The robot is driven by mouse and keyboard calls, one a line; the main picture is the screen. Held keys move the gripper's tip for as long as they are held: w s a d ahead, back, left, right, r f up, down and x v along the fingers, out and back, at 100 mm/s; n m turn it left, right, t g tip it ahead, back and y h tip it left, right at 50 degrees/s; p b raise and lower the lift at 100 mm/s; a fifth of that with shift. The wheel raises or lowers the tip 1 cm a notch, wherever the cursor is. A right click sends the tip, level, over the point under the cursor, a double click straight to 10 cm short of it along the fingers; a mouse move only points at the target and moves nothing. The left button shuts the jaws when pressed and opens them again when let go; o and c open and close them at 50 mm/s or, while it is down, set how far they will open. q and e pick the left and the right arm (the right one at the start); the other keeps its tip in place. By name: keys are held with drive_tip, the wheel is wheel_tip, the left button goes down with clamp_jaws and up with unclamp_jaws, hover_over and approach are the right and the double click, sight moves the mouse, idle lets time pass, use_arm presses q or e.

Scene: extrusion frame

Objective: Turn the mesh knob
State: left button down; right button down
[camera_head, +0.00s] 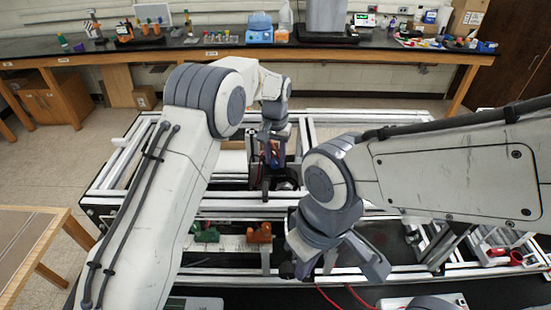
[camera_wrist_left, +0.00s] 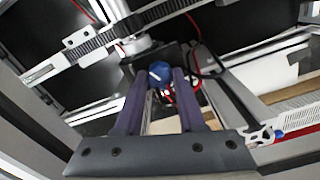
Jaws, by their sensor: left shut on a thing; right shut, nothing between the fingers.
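The mesh knob (camera_wrist_left: 158,72) is a round blue knob with a white stripe, in the upper middle of the left wrist view. My left gripper (camera_wrist_left: 161,84) is shut on it, a finger on each side. In the head view my left gripper (camera_head: 272,160) points down into the extrusion frame near its middle, and I cannot make out the knob there.
The aluminium extrusion frame (camera_head: 235,204) spreads under both arms. A green part (camera_head: 206,234) and an orange part (camera_head: 260,233) sit at its front. Red clamps (camera_head: 500,257) lie at right. A long black bench (camera_head: 210,52) with lab items stands behind.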

use_arm(q)
drive_tip(key=shift+w+r+m, duration=0.1)
drive_tip(key=shift+m, duration=1.5)
drive_tip(key=c, duration=0.5)
unclamp_jaws()
